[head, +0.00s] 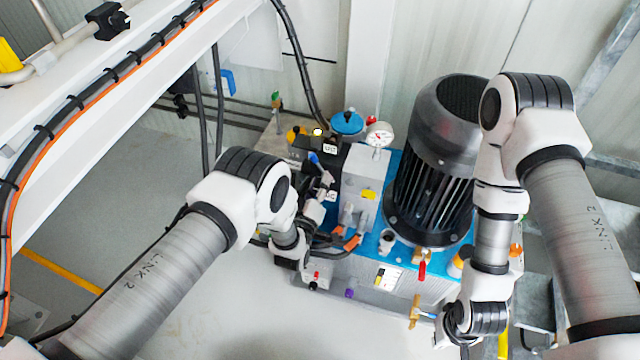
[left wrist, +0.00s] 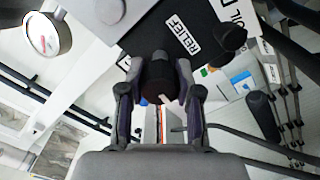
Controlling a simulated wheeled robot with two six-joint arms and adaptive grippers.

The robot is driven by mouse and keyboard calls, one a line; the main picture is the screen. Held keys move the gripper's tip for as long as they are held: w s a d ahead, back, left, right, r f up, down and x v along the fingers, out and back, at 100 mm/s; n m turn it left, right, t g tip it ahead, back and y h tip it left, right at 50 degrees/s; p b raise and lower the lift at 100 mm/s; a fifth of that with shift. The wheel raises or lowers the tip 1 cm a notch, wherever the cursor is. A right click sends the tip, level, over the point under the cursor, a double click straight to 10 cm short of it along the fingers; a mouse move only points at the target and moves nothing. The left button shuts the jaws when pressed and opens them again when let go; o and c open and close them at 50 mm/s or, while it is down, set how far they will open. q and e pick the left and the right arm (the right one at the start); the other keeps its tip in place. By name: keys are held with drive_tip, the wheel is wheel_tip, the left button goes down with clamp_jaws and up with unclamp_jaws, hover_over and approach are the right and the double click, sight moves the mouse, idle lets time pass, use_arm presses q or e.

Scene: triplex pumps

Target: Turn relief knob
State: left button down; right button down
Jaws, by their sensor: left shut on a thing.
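The relief knob (left wrist: 157,82) is dark and round, on a black block beside a white RELIEF label (left wrist: 183,37) in the left wrist view. My left gripper (left wrist: 158,78) has its two fingers closed against opposite sides of the knob. The fingers hide part of its sides. In the head view my left gripper (head: 322,184) is at the front left of the pump unit, and the knob cannot be made out clearly there. My right arm reaches down at the right of the unit. Its fingers do not show.
A large black motor (head: 437,165) stands on the blue tank top (head: 398,240). A pressure gauge (head: 379,134) and a blue cap (head: 347,122) are behind my left gripper. Hoses run close by. A brass valve (head: 414,312) is low near my right wrist. Floor at left is clear.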

idle(0.5)
use_arm(q)
drive_tip(key=c, duration=0.8)
unclamp_jaws()
drive_tip(key=shift+o, duration=0.2)
